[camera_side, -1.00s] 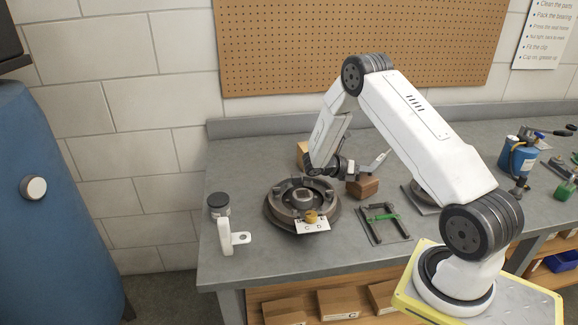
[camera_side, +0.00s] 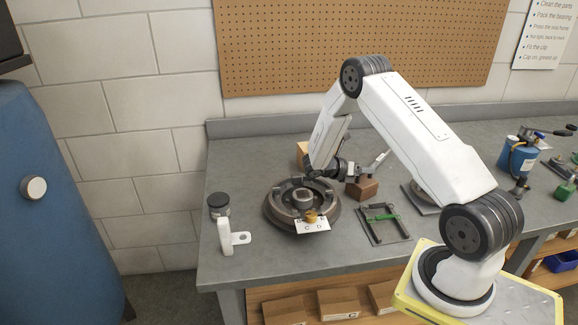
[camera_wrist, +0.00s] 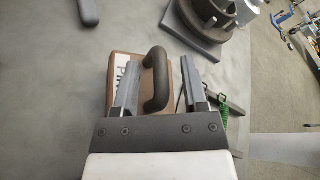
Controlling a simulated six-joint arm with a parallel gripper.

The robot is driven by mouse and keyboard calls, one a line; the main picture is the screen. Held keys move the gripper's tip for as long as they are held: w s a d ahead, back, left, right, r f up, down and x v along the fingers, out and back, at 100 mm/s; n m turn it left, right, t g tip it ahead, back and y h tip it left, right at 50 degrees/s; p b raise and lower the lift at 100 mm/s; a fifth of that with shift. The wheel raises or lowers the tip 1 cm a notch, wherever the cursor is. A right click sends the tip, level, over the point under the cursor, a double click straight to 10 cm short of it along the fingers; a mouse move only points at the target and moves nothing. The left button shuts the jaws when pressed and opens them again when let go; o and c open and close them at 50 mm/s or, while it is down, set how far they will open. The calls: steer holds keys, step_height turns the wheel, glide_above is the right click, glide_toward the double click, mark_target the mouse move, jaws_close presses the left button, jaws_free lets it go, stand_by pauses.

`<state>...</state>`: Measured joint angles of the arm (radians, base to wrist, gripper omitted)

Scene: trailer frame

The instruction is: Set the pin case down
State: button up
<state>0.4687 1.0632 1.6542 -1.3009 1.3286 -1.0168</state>
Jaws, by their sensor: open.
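The pin case is a small brown box (camera_side: 363,189) with a dark arched handle; in the side view it appears to rest on the grey bench. In the side view my gripper (camera_side: 368,166) is just above the case, and the handle is hard to make out.
A dark round hub (camera_side: 334,222) with a lettered card (camera_side: 313,227) stands to the left of the case. A grey plate with a round part (camera_side: 421,198) is at right. A jar (camera_side: 219,206) stands far left.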

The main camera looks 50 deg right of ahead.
steer(key=v, duration=1.2)
stand_by(0.5)
steer(key=s+a+r+m+t+y, duration=0.1)
steer(key=a+m+y, duration=0.1)
steer(key=a, duration=0.2)
steer(key=s+a+r+m+t+y, duration=0.1)
steer(key=s+a+m+t+y, duration=0.1)
steer(key=a, duration=0.3)
steer(key=s+a+m+t+y, duration=0.1)
steer(key=a+m+t+y, duration=0.1)
steer(key=a+m+y, duration=0.1)
steer(key=shift+s+a+r+m, duration=0.2)
steer(key=shift+a+m, duration=0.1)
steer(key=shift+a, duration=0.35)
steer(key=shift+s+a+r+m, duration=0.2)
steer(key=shift+a+m, duration=0.1)
steer(key=shift+a, duration=0.3)
steer(key=s+a+r+m+t+y, duration=0.1)
steer(key=s+a+m+t+y, duration=0.1)
steer(key=a+m+t, duration=0.1)
steer(key=s+a+r+m+t+y, duration=0.2)
steer(key=s+a+m, duration=0.1)
steer(key=a+m, duration=0.3)
steer(key=shift+a+r+t+y, duration=0.3)
steer(key=shift+a+r+t, duration=0.1)
steer(key=shift+a, duration=0.4)
steer(key=shift+w+f, duration=0.1)
